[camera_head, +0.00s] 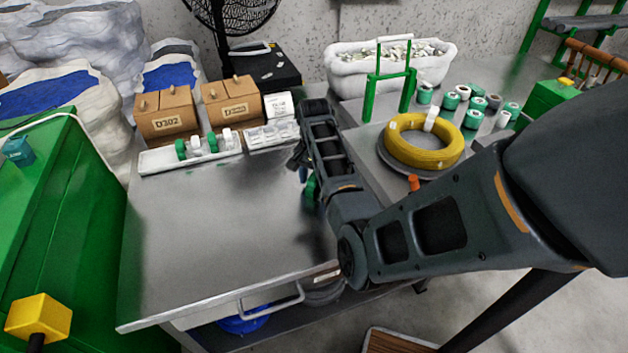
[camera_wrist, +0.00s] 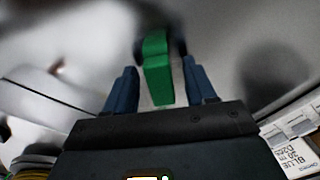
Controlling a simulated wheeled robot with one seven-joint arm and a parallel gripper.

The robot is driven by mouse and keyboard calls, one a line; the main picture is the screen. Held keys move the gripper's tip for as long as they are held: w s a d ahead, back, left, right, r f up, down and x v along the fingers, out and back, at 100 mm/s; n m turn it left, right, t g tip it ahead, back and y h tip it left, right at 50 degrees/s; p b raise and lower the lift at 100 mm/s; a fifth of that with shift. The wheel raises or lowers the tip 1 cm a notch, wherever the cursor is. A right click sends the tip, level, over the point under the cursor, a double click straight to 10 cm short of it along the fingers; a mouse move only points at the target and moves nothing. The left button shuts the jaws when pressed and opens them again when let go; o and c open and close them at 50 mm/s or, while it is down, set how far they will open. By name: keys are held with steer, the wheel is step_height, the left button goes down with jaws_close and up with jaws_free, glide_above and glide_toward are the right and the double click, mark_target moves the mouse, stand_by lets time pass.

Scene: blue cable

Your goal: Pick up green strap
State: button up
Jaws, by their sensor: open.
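In the head view a green piece, likely the same strap (camera_head: 311,188), shows beside my arm over the grey metal table (camera_head: 220,240). My arm hides most of it and much of my gripper (camera_head: 301,168) there.
A white tray (camera_head: 160,161) with small green and white spools stands at the table's back, before two cardboard boxes (camera_head: 168,115). A yellow cable coil (camera_head: 424,155) and several green rolls are on the right. The table's front left is clear.

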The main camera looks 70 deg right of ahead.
steer(key=shift+c, duration=0.3)
jaws_close()
steer(key=shift+r, duration=0.1)
